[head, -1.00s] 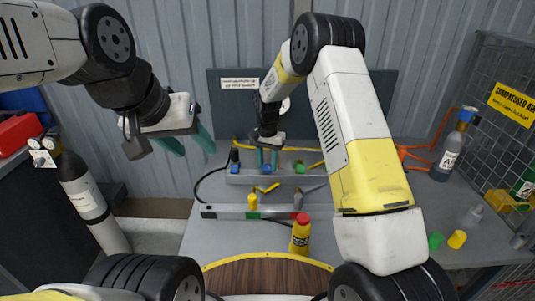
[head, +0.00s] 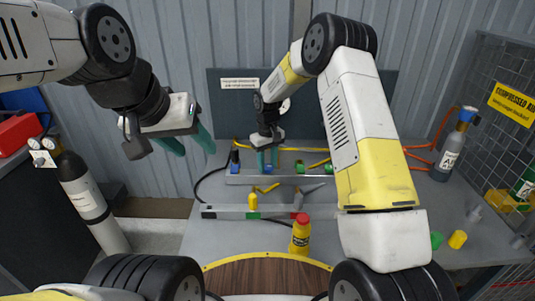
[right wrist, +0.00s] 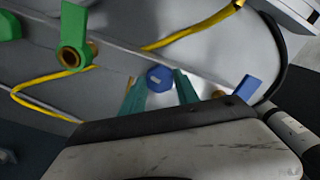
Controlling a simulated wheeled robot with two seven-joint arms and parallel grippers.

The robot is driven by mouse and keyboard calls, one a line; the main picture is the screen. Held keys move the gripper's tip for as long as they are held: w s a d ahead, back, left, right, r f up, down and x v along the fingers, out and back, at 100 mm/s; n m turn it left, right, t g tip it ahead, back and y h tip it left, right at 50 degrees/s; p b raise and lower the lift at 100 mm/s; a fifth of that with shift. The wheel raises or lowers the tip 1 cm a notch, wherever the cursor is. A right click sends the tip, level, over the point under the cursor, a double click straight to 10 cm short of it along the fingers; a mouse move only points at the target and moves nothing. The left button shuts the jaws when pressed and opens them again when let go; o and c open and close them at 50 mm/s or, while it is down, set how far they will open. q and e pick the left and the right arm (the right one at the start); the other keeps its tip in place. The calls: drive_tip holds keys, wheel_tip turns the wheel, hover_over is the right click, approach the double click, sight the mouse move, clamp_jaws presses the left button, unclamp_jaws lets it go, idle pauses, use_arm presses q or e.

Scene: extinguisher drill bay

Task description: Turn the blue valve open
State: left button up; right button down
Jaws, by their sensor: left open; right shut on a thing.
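My right gripper (head: 268,161) reaches down to the row of fittings on the rear grey rail (head: 290,180). In the right wrist view its two teal fingers (right wrist: 160,90) stand on either side of a blue six-sided knob (right wrist: 159,78), shut on it. The blue knob also shows low between the fingers in the head view (head: 268,169). A second blue part, a flat lever (right wrist: 240,92), stands to the right in the wrist view, apart from the fingers. My left gripper (head: 188,143) is open and empty, in the air left of the bench.
Green valve parts (head: 300,168) sit right of my right gripper on the rail. A front rail (head: 230,212) carries yellow and green fittings. A yellow bottle with red cap (head: 300,234) stands nearer. A gas cylinder (head: 450,155) stands at right.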

sight(268, 166)
drive_tip(key=shift+n, duration=1.1)
drive_tip(key=c, duration=0.9)
unclamp_jaws()
drive_tip(key=shift+r, duration=0.1)
wheel_tip(268, 166, up, 8)
drive_tip(key=shift+f, duration=0.25)
drive_tip(key=shift+r, duration=0.1)
